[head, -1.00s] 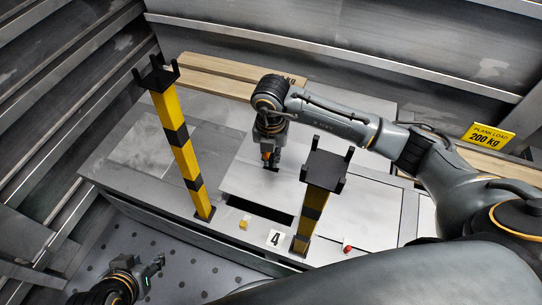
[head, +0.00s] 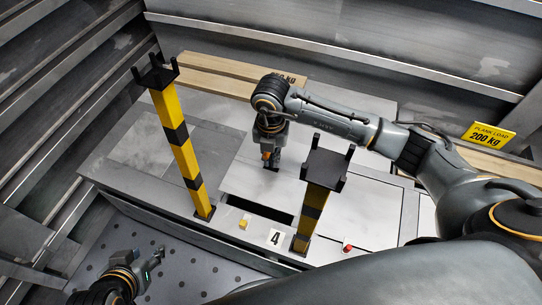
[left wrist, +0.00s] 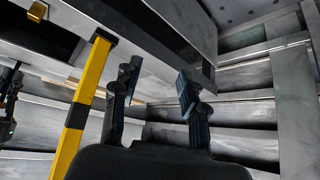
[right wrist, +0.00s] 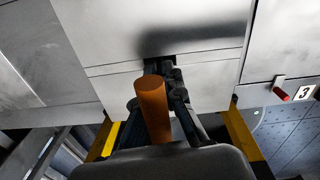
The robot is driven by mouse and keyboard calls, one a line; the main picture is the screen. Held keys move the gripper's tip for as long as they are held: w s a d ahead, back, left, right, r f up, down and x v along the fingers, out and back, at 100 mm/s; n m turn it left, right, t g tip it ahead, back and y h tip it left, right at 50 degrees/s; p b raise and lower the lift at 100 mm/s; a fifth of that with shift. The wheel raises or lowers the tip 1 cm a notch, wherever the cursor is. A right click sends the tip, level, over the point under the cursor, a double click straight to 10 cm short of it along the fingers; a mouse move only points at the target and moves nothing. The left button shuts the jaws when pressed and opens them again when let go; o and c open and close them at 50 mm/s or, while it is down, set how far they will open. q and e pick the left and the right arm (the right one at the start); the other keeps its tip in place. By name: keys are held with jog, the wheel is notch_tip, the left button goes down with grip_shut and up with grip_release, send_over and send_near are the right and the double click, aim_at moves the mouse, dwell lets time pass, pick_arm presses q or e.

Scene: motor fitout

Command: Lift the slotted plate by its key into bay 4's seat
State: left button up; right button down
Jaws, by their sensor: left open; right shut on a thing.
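My right gripper (head: 271,163) is shut on an orange cylindrical key (right wrist: 153,105). It is over a pale metal plate (head: 255,188) on the bench. In the right wrist view the key stands between the fingers, which meet a dark slot in the plate (right wrist: 105,85). I cannot tell whether the plate is raised. A dark opening (head: 268,211) shows at the plate's near edge, behind the bay 4 label (head: 276,238). My left gripper (head: 156,260) is open and empty, low in front of the bench; its spread fingers show in the left wrist view (left wrist: 157,88).
Two yellow-black posts, left (head: 177,140) and right (head: 318,190), flank the bay. A small yellow block (head: 244,224) and a red knob (head: 347,248) sit along the front edge. Wooden planks (head: 215,75) lie at the back.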

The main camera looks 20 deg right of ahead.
aim_at(271, 169)
pick_arm(q)
jog(key=shift+w+d+r+t+h+b, duration=0.15)
jog(key=shift+w+d+r+t, duration=0.1)
jog(key=shift+w+r+t, duration=0.35)
jog(key=shift+w+d+r+t+h+b, duration=0.1)
jog(key=shift+w+d+r+t+b, duration=0.15)
jog(key=shift+w, duration=0.55)
jog(key=shift+w+d+r+t+h+b, duration=0.1)
jog(key=shift+w+d+r+t, duration=0.15)
jog(key=shift+w+r+t, duration=0.35)
pick_arm(e)
jog(key=shift+f, duration=0.75)
dwell(0.9)
pick_arm(q)
jog(key=shift+w+d+r+t+h+b, duration=0.15)
jog(key=shift+w+d+r+t, duration=0.1)
jog(key=shift+w+r+t, duration=0.25)
jog(key=shift+w+d+r+t+h+b, duration=0.2)
jog(key=shift+w+r+t, duration=0.15)
jog(key=shift+w+r, duration=0.3)
jog(key=shift+w+d+r+t+h+b, duration=0.15)
jog(key=shift+w+d+r+t, duration=0.1)
jog(key=shift+w+r+t, duration=0.25)
pick_arm(e)
jog(key=shift+f, duration=0.8)
dwell(1.9)
